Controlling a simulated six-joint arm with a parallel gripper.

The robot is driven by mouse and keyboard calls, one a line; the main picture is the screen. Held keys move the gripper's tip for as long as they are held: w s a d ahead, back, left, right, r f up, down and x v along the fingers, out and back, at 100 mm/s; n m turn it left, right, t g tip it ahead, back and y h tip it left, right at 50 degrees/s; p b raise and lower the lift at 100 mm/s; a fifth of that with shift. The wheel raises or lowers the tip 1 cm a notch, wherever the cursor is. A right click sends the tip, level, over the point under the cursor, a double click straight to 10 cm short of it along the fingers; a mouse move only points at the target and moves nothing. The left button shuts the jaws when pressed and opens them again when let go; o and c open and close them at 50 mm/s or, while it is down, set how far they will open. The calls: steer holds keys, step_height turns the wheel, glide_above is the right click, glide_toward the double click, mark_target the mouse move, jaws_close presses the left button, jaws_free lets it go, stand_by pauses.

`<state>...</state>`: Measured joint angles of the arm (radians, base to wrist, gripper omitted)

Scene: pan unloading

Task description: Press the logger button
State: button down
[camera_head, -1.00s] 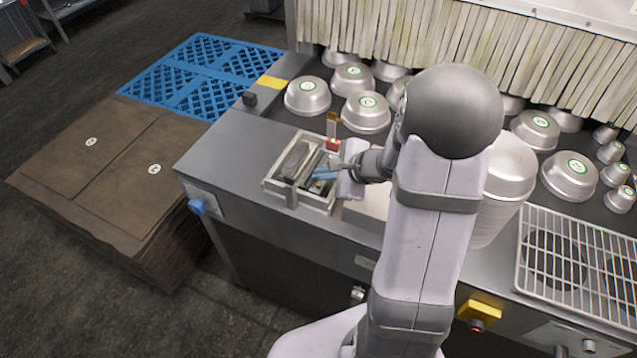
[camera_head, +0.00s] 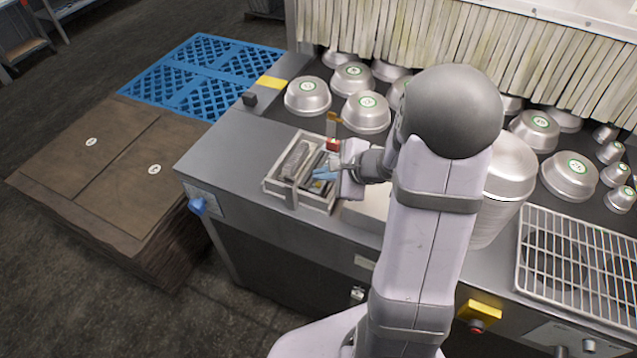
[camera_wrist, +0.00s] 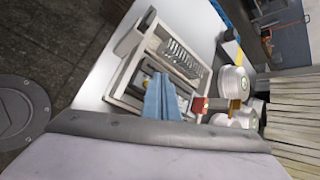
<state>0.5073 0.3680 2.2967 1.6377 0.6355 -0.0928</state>
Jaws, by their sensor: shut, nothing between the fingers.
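A light grey divided box (camera_head: 272,184) stands on the steel counter, left of my gripper. It also shows in the wrist view (camera_wrist: 127,92). A dark device (camera_head: 318,160), which looks like the logger, lies in its right compartment, and it shows partly in the wrist view (camera_wrist: 149,68). My gripper (camera_head: 322,175) has blue fingers, shut and empty, over this compartment. In the wrist view the fingers (camera_wrist: 158,82) cover part of the device. I cannot make out the button or tell whether the fingertips touch anything.
A ribbed grey item (camera_head: 296,158) lies in the box's left compartment. Several upturned metal pans (camera_head: 366,112) stand farther back, before a strip curtain (camera_head: 450,35). A wire rack (camera_head: 575,260) is at the right.

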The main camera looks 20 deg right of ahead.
steer(key=shift+f+b, duration=0.95)
steer(key=shift+b, duration=0.35)
stand_by(1.1)
steer(key=shift+r, duration=0.15)
steer(key=shift+r+p, duration=0.7)
steer(key=shift+r, duration=0.1)
steer(key=shift+r, duration=0.15)
step_height(320, 180, up, 6)
steer(key=p, duration=0.4)
stand_by(0.6)
